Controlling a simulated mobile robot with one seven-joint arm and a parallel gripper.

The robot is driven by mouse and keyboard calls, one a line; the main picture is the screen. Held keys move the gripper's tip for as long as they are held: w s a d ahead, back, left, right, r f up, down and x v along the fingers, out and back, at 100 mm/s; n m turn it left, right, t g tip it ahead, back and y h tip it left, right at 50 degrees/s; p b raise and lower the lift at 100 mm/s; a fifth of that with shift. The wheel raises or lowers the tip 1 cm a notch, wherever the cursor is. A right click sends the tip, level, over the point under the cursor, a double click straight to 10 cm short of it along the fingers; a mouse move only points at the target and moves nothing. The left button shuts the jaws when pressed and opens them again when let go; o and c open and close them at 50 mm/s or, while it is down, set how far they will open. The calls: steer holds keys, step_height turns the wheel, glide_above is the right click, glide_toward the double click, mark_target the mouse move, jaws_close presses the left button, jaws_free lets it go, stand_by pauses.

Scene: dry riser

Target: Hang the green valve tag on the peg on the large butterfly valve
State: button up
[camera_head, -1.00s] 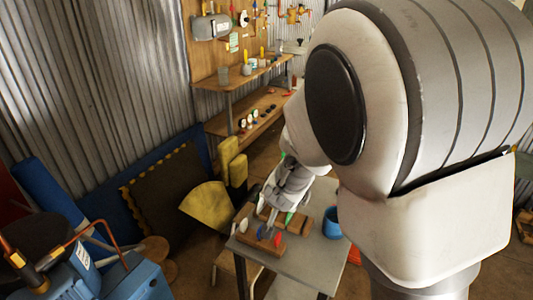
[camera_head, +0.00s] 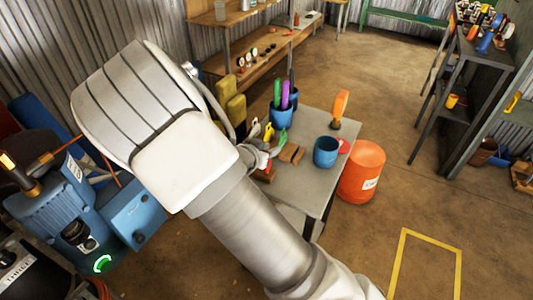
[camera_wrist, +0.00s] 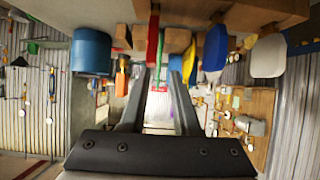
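My gripper (camera_wrist: 160,78) is open in the wrist view, with nothing visible between its two fingers. In the head view its end (camera_head: 262,152) is small and partly hidden by my arm, at the table's left edge beside the tags. A red tag (camera_wrist: 153,38) stands in a wooden block ahead of the fingers, with a narrow green edge, likely the green valve tag (camera_wrist: 160,48), beside it. A blue tag (camera_wrist: 215,47) and a white tag (camera_wrist: 268,56) are to the right. A yellow tag (camera_head: 268,131) shows in the head view. I cannot make out the butterfly valve or its peg.
The grey table (camera_head: 310,185) holds a blue cup (camera_head: 326,151), a blue pot (camera_head: 281,116) with coloured sticks, and an orange-handled tool (camera_head: 340,107). An orange bucket (camera_head: 362,171) stands at its right. A blue machine (camera_head: 65,205) is at the left. The floor at right is open.

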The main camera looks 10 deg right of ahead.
steer(key=b+x, duration=0.2)
steer(key=x, duration=0.1)
steer(key=shift+s+f, duration=0.1)
steer(key=shift+f, duration=0.05)
steer(key=shift+w+d, duration=0.25)
steer(key=shift+b+x, duration=0.7)
steer(key=shift+x, duration=1.05)
jaws_close()
stand_by(0.4)
step_height(320, 180, up, 6)
steer(key=p, duration=0.6)
